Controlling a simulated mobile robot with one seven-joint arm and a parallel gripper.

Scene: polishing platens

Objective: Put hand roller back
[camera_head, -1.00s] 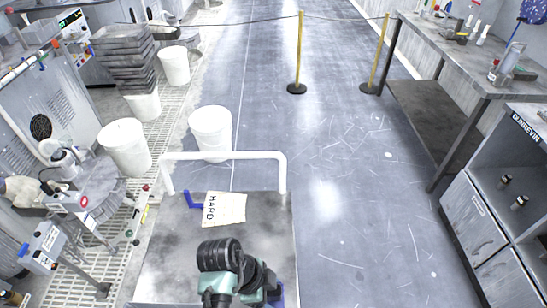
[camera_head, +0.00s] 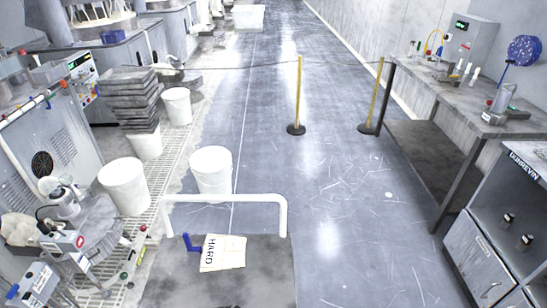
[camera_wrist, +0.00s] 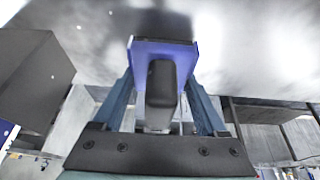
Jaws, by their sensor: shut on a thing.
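My gripper (camera_wrist: 161,80) shows only in the wrist view. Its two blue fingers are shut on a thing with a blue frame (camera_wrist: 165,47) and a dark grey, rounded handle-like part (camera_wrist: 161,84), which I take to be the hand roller. Its far side is hidden. My arm and gripper are out of the head view. A small blue angled piece (camera_head: 191,243) lies on the cart top beside a cream card marked HARD (camera_head: 223,253); I cannot tell what the piece is.
The grey cart (camera_head: 262,270) has a white rail (camera_head: 225,199). White buckets (camera_head: 211,172) stand beyond and to its left, near stacked dark trays (camera_head: 129,95). A workbench (camera_head: 465,105) and cabinet (camera_head: 485,250) stand right. Yellow posts (camera_head: 298,95) carry a rope. The middle floor is open.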

